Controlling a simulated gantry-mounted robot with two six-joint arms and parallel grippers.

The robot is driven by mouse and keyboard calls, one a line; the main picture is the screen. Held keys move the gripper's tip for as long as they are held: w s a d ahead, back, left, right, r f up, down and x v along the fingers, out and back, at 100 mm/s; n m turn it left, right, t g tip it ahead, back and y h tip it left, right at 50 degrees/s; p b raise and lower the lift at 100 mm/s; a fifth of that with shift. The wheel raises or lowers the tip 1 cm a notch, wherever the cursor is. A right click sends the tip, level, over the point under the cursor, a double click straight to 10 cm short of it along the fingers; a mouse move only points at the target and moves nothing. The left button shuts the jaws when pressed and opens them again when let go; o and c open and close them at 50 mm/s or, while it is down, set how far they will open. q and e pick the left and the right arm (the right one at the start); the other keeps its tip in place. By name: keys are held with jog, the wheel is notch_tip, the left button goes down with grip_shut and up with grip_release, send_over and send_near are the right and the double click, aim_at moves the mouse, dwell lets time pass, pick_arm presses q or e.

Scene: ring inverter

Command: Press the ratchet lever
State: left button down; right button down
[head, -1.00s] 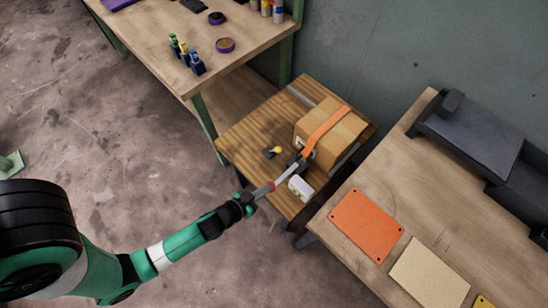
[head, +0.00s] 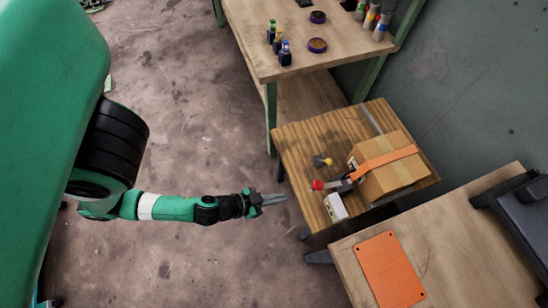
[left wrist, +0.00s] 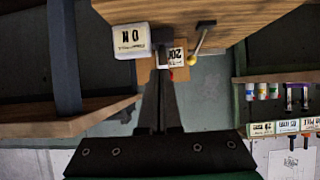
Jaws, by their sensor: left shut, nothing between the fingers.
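The ratchet lever (head: 334,185) is a short grey bar with a red end, at the near left side of a cardboard box (head: 398,176). An orange strap (head: 384,160) runs over the box. The lever's red end points left over the small wooden table. My left gripper (head: 284,199) is shut and empty, left of the lever and clear of it, just off the table's left edge. In the left wrist view the dark fingers (left wrist: 160,110) lie together and partly hide the box; a bit of red shows beside them. My right gripper is not in view.
A white box (head: 336,207) marked "ON" in the wrist view stands in front of the lever. A yellow-knobbed piece (head: 325,161) lies behind it. A bench with an orange plate (head: 389,270) is at the lower right, and a taller workbench (head: 280,15) behind.

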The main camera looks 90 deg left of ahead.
pick_arm(q)
jog(key=shift+b+v, duration=0.35)
jog(key=shift+v, duration=0.45)
